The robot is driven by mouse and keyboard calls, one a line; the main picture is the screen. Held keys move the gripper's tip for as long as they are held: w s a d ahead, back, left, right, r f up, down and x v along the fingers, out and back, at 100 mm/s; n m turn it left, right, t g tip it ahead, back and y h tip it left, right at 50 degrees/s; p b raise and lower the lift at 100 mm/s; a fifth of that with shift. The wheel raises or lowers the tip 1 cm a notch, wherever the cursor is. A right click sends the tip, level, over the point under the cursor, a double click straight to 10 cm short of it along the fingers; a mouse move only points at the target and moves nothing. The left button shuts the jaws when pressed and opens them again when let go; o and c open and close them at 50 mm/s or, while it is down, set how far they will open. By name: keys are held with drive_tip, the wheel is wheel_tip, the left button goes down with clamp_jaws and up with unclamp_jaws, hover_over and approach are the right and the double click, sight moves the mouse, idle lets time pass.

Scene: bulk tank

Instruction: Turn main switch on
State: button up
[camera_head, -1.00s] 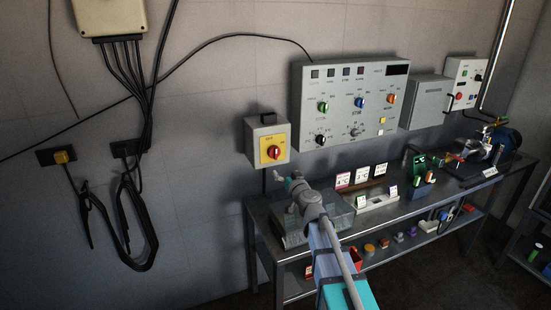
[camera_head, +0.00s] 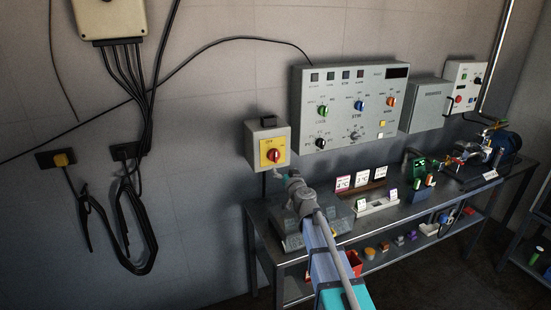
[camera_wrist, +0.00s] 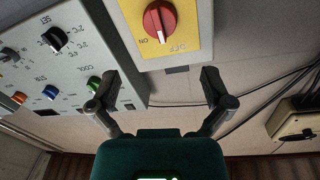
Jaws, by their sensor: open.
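The main switch is a red rotary knob (camera_head: 274,155) on a yellow plate (camera_head: 265,145), on the front of a grey wall box. In the wrist view the knob (camera_wrist: 160,20) is at the top, with ON and OFF printed on the plate beside its lower end. A pale mark on the knob lies between the two words. My gripper (camera_wrist: 160,92) is open and empty, its two dark fingers spread wide below the plate in that view and apart from the knob. In the head view my gripper (camera_head: 279,173) is small, just below the switch box, its fingers hard to make out.
A large control panel (camera_head: 340,78) with coloured knobs is on the wall right of the switch box. A metal bench (camera_head: 345,236) with signs, a pump and small parts stands below. Black cables (camera_head: 128,215) hang on the wall at left.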

sight(276, 158)
drive_tip(key=x, duration=1.1)
drive_tip(key=c, duration=1.1)
